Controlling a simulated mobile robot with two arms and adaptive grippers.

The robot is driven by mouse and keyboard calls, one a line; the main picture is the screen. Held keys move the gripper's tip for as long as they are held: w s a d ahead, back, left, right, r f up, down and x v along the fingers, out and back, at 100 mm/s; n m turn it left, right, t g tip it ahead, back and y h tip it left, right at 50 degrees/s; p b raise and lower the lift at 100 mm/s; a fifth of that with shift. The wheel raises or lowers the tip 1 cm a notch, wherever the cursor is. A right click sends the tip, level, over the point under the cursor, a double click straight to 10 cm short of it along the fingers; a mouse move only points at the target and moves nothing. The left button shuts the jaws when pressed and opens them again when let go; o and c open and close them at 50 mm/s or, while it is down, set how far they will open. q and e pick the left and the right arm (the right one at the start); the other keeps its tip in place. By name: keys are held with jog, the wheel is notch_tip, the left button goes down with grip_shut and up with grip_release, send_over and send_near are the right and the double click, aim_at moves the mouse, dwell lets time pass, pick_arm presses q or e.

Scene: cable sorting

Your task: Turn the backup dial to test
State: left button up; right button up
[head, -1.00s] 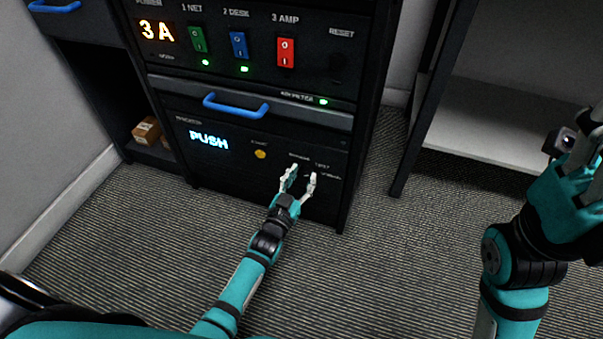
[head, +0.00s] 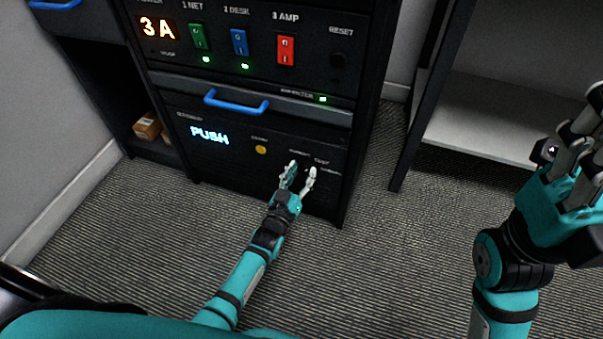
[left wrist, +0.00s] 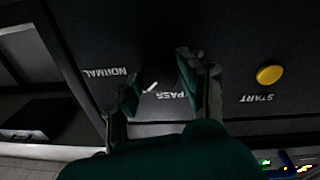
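The backup dial (left wrist: 157,72) is a dark round knob on the black lower panel, with a short white pointer mark. In the left wrist view, the mark slants to the lower left, between the NORMAL label and the partly hidden BYPASS label. My left gripper (head: 301,169) is at the panel in the head view. In the left wrist view, its fingers (left wrist: 160,84) stand apart on either side of the dial; contact is unclear. My right gripper (head: 582,113) is raised at the right edge, its fingertips apart and empty, partly out of frame.
A yellow START button (head: 261,150) sits left of the dial, beside a lit PUSH display (head: 209,135). Above are a blue drawer handle (head: 236,103) and green, blue and red switches (head: 286,50). A shelf unit (head: 480,125) stands right. Carpet in front is clear.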

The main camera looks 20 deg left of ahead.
pick_arm(q)
jog(key=o, duration=0.3)
jog(key=shift+s, duration=0.1)
jog(key=s+a, duration=0.1)
jog(key=s, duration=1)
jog(key=shift+s+f, duration=0.3)
jog(key=shift+s, duration=0.1)
